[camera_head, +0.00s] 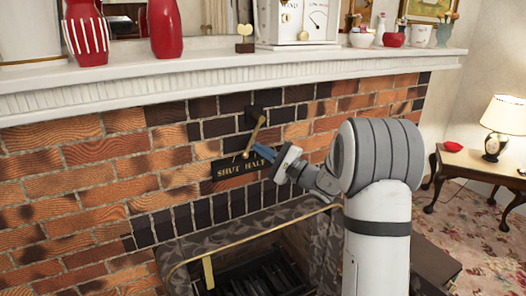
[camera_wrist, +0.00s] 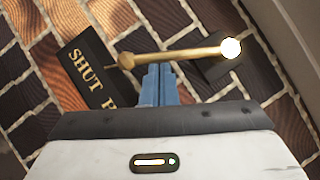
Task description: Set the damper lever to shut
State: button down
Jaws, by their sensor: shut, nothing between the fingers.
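The brass damper lever (camera_head: 256,132) hangs from a dark mount on the brick wall, tilted a little, its ball end down and left. In the wrist view the lever (camera_wrist: 180,54) runs from the mount to its ball end beside the dark label plate (camera_wrist: 92,70). The plate (camera_head: 232,169) reads SHUT, then HALF in the head view; its right part is hidden by my gripper. The ball is above the plate, around the gap between SHUT and HALF. My gripper (camera_head: 260,151) is shut and empty, its blue fingertips (camera_wrist: 159,70) right at the lever's side near the ball; contact is unclear.
Below is the firebox with a brass-edged rim (camera_head: 240,238). A side table (camera_head: 470,165) with a lamp stands at the right.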

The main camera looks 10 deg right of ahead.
jog(key=w+d+f+b+v, duration=0.1)
jog(key=w+d+b+v, duration=0.1)
jog(key=v, duration=1.1)
jog(key=s+a+r+n+g+h+p, duration=0.2)
jog(key=s+a+n+g+p, duration=0.2)
jog(key=s+a+g, duration=0.3)
jog(key=s+a+r+n+g+h+p, duration=0.25)
jog(key=s+a+g+p, duration=0.25)
jog(key=s+a, duration=0.45)
jog(key=s+d+r+n+h+p, duration=0.2)
jog(key=s+d+n+h+p, duration=0.1)
jog(key=s, duration=0.4)
jog(key=s+d+r+n+h+p, duration=0.2)
jog(key=s+d+n+h+p, duration=0.2)
jog(key=s+h, duration=0.3)
jog(key=shift+d+h+p, duration=0.3)
jog(key=shift+h+p, duration=0.35)
jog(key=shift+p, duration=0.05)
